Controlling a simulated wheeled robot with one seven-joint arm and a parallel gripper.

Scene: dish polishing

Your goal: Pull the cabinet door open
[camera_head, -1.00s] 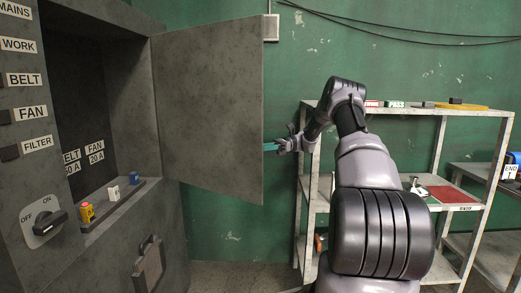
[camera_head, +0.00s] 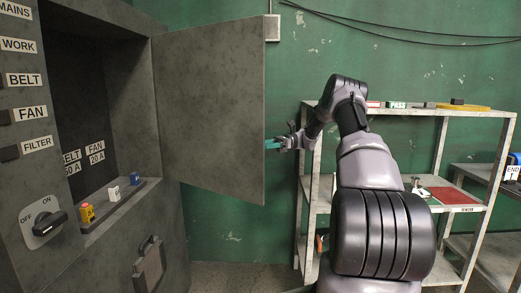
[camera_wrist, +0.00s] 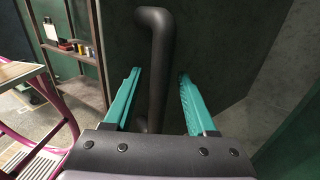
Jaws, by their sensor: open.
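The grey cabinet door (camera_head: 210,105) stands swung wide open on its hinge, its inner face toward the head camera. My gripper (camera_head: 275,144) is at the door's free edge, mostly beyond it in the head view. In the wrist view the door's dark handle (camera_wrist: 156,70) is a bent vertical bar. My gripper's teal fingers (camera_wrist: 158,85) are open, one on each side of the handle's lower part, with visible gaps. The handle is hidden behind the door in the head view.
The open cabinet (camera_head: 75,110) holds a yellow, a white and a blue part on its ledge. A rotary switch (camera_head: 45,222) is on its front. A metal shelf rack (camera_head: 450,113) stands to the right of the door. Green wall lies behind.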

